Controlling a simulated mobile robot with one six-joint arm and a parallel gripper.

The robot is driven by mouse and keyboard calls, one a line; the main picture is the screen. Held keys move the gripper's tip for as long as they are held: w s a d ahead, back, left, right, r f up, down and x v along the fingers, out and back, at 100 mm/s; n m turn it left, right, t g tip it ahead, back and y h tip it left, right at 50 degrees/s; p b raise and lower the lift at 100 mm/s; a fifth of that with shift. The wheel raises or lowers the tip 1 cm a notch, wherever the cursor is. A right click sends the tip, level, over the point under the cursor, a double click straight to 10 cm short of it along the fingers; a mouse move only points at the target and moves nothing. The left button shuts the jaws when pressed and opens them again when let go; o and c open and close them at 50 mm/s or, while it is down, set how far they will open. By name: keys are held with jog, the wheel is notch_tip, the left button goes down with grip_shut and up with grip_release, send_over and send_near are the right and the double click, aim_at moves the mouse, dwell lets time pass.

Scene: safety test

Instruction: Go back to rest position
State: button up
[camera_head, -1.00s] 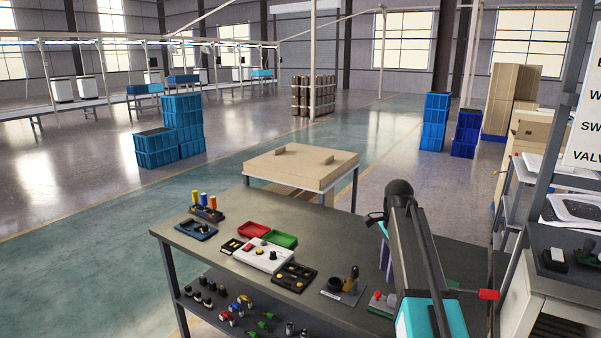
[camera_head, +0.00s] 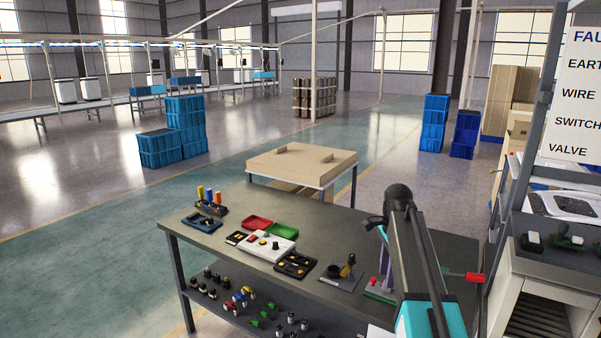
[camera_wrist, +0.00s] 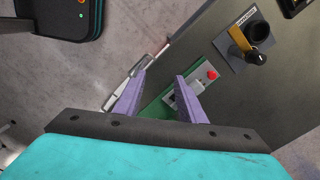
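My gripper (camera_wrist: 161,88) shows in the wrist view with two purple fingers spread apart and nothing between them. Below the fingers are a green base and a small grey device with a red button (camera_wrist: 211,75). In the head view my arm hides most of the gripper; one purple finger (camera_head: 384,262) shows at its left, above the right part of the dark workbench (camera_head: 215,246). The arm is raised and bent. I cannot tell the exact height of the fingers above the bench.
The bench holds a white box (camera_head: 262,246), red tray (camera_head: 257,223), green tray (camera_head: 282,231) and a knob-and-lever plate (camera_head: 333,281). A rack with a word sign (camera_head: 573,100) stands close on the right. A cardboard-topped table (camera_head: 315,158) stands behind. The floor at left is open.

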jog(key=s+a+f+n+g, duration=0.1)
jog(key=s+a+f+g, duration=0.1)
jog(key=s+f, duration=0.65)
jog(key=s+a+f+g, duration=0.1)
jog(key=s+a+f, duration=0.15)
jog(key=f, duration=1.15)
jog(key=s+a+f+n+g, duration=0.1)
jog(key=s+a+f+g, duration=0.1)
jog(key=s+f, duration=0.65)
jog(key=s+a+f+n, duration=0.1)
jog(key=s+f+n, duration=0.6)
jog(key=s+f, duration=0.3)
jog(key=s+a+f+n, duration=0.1)
jog(key=s+f+n, duration=0.7)
jog(key=s, duration=0.7)
notch_tip(320, 180, down, 2)
jog(key=shift+s+f+g, duration=0.1)
jog(key=shift+s+g, duration=0.2)
jog(key=shift+g, duration=0.1)
jog(key=shift+a, duration=0.1)
